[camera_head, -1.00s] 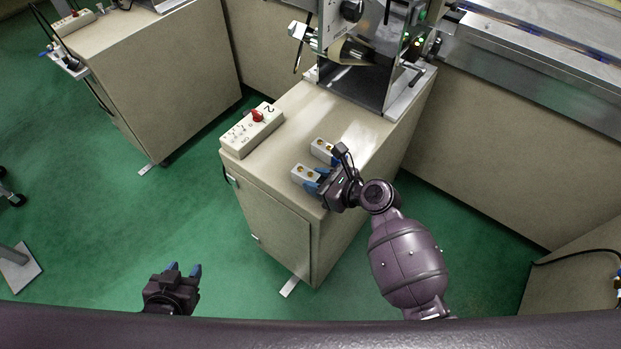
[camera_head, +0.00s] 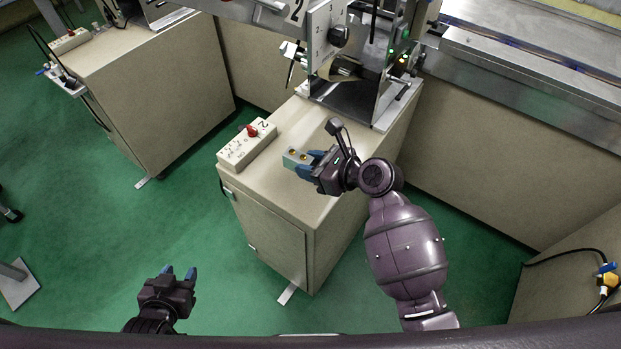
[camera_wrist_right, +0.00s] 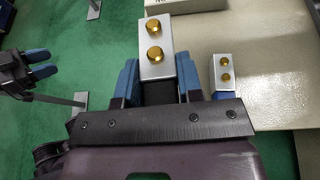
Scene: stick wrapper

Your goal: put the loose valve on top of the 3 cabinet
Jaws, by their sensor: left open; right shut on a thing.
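My right gripper (camera_head: 318,168) is shut on a grey valve block with two brass ports (camera_head: 297,157), above the top of the cabinet marked 2 (camera_head: 290,195). In the right wrist view the held valve (camera_wrist_right: 157,73) sits between the blue fingers of the gripper (camera_wrist_right: 157,82). A second, similar valve (camera_wrist_right: 223,76) shows to its right, apart from it; the right arm hides it in the head view. My left gripper (camera_head: 179,272) is open and empty over the green floor. I see no number 3 on any cabinet.
A control box with a red knob (camera_head: 247,145) lies on the cabinet's left side. A machine (camera_head: 360,90) stands at its back. Another cabinet (camera_head: 130,70) is at upper left, across a floor gap. A brass fitting with a blue handle (camera_head: 607,277) is at lower right.

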